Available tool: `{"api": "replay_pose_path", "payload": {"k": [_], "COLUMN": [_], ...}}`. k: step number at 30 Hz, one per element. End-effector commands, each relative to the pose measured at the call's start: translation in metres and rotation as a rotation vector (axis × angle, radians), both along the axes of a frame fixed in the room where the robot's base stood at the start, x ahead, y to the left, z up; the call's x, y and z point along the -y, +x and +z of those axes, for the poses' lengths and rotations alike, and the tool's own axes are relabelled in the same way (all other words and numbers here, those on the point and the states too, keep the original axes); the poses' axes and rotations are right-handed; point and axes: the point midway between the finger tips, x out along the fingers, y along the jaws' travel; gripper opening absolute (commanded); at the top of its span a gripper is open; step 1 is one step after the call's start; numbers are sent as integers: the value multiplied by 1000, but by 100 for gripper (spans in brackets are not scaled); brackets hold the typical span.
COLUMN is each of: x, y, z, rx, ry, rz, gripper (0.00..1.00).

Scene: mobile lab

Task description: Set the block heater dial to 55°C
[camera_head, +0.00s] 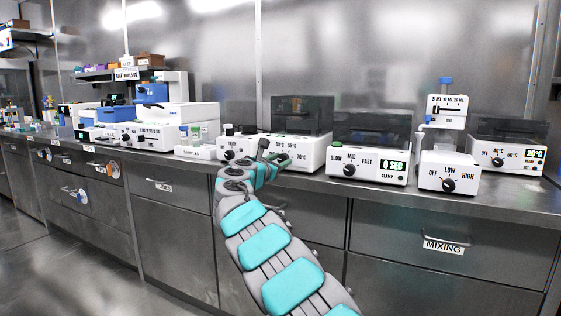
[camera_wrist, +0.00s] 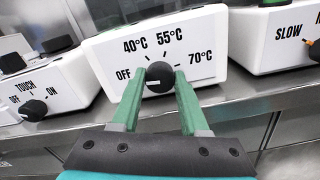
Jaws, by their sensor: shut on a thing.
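The block heater (camera_head: 312,154) is a white box with a dark lid, on the bench in the head view. Its front panel (camera_wrist: 118,58) fills the upper middle of the wrist view, marked OFF, 40°C, 55°C and 70°C. The round black dial (camera_wrist: 159,73) sits below the 40°C and 55°C labels. A short pale mark shows on its lower left; I cannot tell exactly which setting it indicates. My gripper (camera_wrist: 160,84) has its green fingers on either side of the dial, shut on it. In the head view my gripper (camera_head: 276,160) hides the dial.
A touch mixer (camera_wrist: 36,100) stands close on the left. A shaker with SLOW, MID and FAST marks (camera_head: 368,164) stands close on the right. The bench edge (camera_head: 330,188) runs below.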

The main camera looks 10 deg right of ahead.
Motion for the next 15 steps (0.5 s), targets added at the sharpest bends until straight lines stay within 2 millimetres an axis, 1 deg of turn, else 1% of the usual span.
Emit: {"api": "replay_pose_path", "payload": {"k": [8, 15], "x": [0, 1], "y": [0, 0], "z": [-1, -1], "rx": [22, 105], "ry": [31, 143], "rz": [0, 0], "gripper": [0, 0]}}
